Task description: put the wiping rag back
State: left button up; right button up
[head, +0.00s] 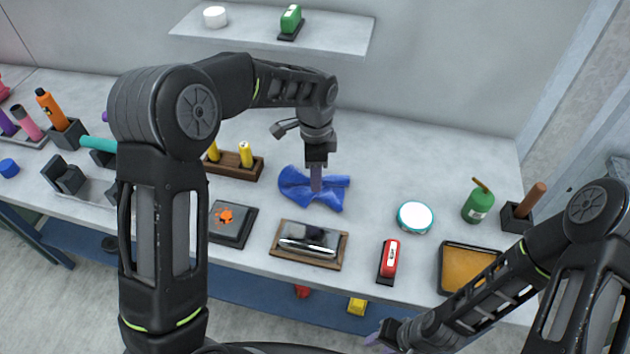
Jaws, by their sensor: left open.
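The wiping rag (331,190) is a crumpled blue cloth lying on the grey workbench (395,150), behind a wooden-framed tray. My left gripper (316,188) points straight down over the middle of the rag. Its fingers overlap the cloth in the picture and hide part of it; I cannot tell whether they touch it. The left gripper is open. My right gripper (376,338) is low at the front, below the bench edge. Only its purplish-grey tips show, and its opening cannot be made out.
The framed tray (342,258) holds a dark and silver metal piece. A red block (389,260), a round white-topped tin (415,217), a green bottle (477,205) and an amber tray (468,268) stand to the right. A wooden holder (238,170) with yellow cylinders stands left. A shelf (345,35) hangs behind.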

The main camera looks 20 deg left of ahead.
pick_arm(q)
jog(key=r, duration=0.1)
jog(key=s+r, duration=0.1)
jog(key=shift+s+d+r, duration=0.1)
jog(key=shift+d+r, duration=0.05)
jog(key=shift+r, duration=0.25)
jog(key=shift+c, duration=0.4)
jog(key=shift+w+a+f, duration=0.15)
jog(key=shift+w+a, duration=0.05)
jog(key=c, duration=0.3)
jog(key=w+a, duration=0.1)
jog(key=w+a+f, duration=0.1)
jog(key=w+a, duration=0.1)
jog(key=w+a+f, duration=0.1)
jog(key=shift+w+a+f, duration=0.15)
jog(key=shift+w+a, duration=0.2)
jog(key=shift+a, duration=0.05)
grip_shut()
jog(key=shift+w+a+f, duration=0.15)
jog(key=shift+f, duration=0.35)
jog(key=shift+w+a+f, duration=0.15)
jog(key=shift+f, duration=0.9)
jog(key=shift+b, duration=0.3)
